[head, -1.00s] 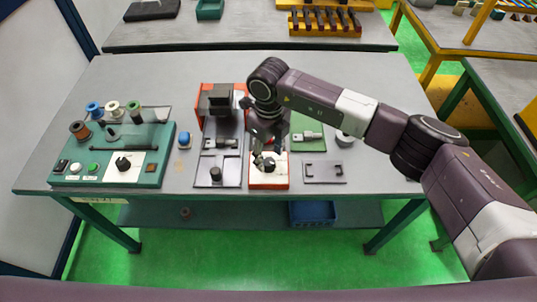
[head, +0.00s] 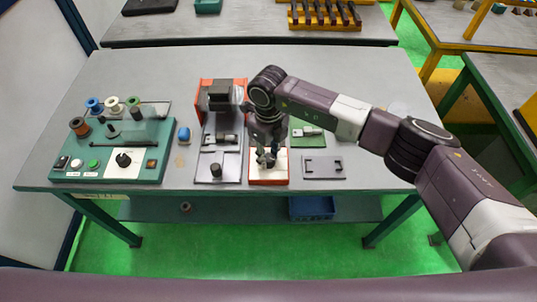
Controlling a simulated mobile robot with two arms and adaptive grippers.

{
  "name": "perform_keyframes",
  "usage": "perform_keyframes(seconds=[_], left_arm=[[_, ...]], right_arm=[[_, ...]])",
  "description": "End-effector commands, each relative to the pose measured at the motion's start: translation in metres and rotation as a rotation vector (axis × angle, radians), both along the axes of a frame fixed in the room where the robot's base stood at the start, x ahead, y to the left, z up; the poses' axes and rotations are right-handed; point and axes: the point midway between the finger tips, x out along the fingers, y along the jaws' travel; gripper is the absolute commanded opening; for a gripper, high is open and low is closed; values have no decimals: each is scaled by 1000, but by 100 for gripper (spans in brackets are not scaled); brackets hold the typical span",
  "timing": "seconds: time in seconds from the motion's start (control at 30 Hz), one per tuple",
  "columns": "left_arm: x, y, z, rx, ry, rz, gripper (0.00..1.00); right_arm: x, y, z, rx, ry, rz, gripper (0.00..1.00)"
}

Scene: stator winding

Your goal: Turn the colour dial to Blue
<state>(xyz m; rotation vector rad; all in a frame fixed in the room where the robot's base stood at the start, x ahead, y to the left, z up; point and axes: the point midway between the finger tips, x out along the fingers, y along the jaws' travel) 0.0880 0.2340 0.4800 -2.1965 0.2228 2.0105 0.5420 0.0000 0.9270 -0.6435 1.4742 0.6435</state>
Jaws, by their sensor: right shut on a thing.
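My right gripper (head: 267,160) points down at the orange-and-white box (head: 269,179) near the table's front middle. It is shut on the dark knob on top of that box, which the fingers mostly cover. Another black dial (head: 124,159) sits on a white plate on the green winding console (head: 75,147) at the left, clear of the gripper. The dial's markings are too small to read. My left gripper is not in view.
A grey fixture plate (head: 216,172) stands just left of the box, with an orange-and-black machine behind it. A grey plate (head: 323,167) and a green plate (head: 307,141) lie to the right. A blue-capped item (head: 184,134) stands beside the console.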

Motion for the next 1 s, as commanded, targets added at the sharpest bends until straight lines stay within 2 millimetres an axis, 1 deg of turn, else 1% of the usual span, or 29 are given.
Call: perform_keyframes(seconds=[0.17,0.37,0.57,0.8,1.0], left_arm=[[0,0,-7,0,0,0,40],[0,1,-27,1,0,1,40],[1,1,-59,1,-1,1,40],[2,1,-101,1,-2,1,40],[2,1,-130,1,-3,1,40]], right_arm=[[1,0,-1,1,-2,24,4],[1,0,-4,0,-4,113,4],[2,0,-7,0,-6,272,4],[2,0,-7,-1,-6,499,4],[2,0,-5,-1,-6,683,4]])
